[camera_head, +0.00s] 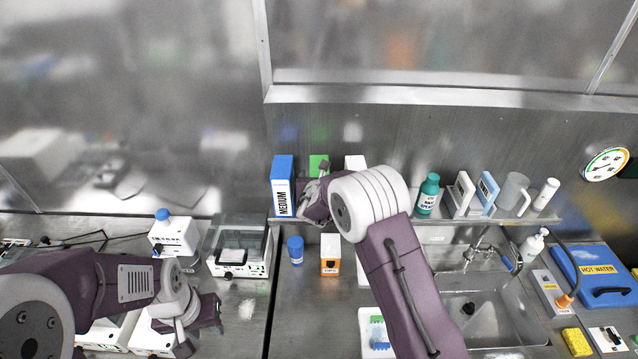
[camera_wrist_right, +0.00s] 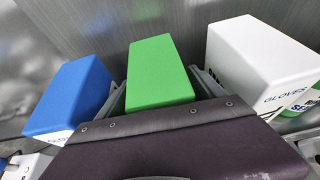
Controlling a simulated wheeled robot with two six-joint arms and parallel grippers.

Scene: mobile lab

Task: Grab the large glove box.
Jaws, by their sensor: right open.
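A white box marked GLOVES (camera_wrist_right: 262,70) stands at the right in the right wrist view; its top (camera_head: 355,162) shows behind my right arm in the head view. A green box (camera_wrist_right: 160,72) stands to its left and also shows in the head view (camera_head: 318,163); its label is hidden. My right gripper (camera_head: 318,182) is at the shelf. In the wrist view its open fingers (camera_wrist_right: 163,90) lie on either side of the green box, with no clear grip on it. My left gripper (camera_head: 200,318) is low at the left, over the bench, away from these boxes; its jaw gap is unclear.
A blue MEDIUM box (camera_head: 282,186) stands left of the green box, close to my right gripper. A green bottle (camera_head: 428,194) and other items stand farther right on the shelf (camera_head: 450,219). A blue-capped bottle (camera_head: 296,250) and small orange-and-white box (camera_head: 330,254) stand below.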

